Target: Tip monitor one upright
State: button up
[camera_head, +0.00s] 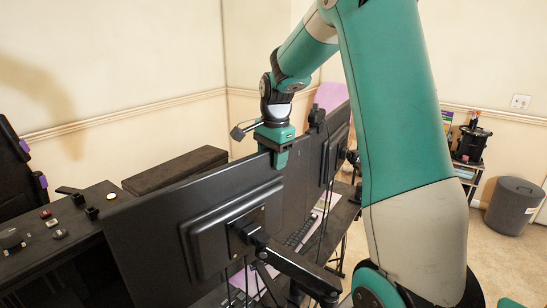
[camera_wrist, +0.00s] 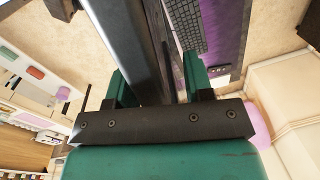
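Two black monitors show from behind in the head view: a near one (camera_head: 150,240) on an arm mount (camera_head: 275,258), and a farther one (camera_head: 338,125) to its right. Which is monitor one is not marked. My gripper (camera_head: 281,158) points down at the near monitor's upper right corner. In the wrist view, my gripper's green fingers (camera_wrist: 157,88) stand on either side of that monitor's edge (camera_wrist: 135,40). The left finger is close to it, and a gap shows at the right finger. The monitor's exact lean is hard to tell.
A black desk (camera_head: 75,235) with small items extends left. A keyboard (camera_wrist: 187,25) lies on a purple mat (camera_wrist: 225,35) beyond the monitor. A dark padded block (camera_head: 175,170) lies behind. A bin (camera_head: 513,205) and a shelf stand at the right, with open floor nearby.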

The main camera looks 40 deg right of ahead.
jog(key=shift+s, duration=0.1)
notch_tip(320, 180, up, 18)
jog(key=s+b, duration=0.1)
jog(key=shift+s+f+b, duration=0.25)
jog(key=shift+s+b, duration=0.05)
jog(key=shift+b, duration=0.05)
dwell(0.5)
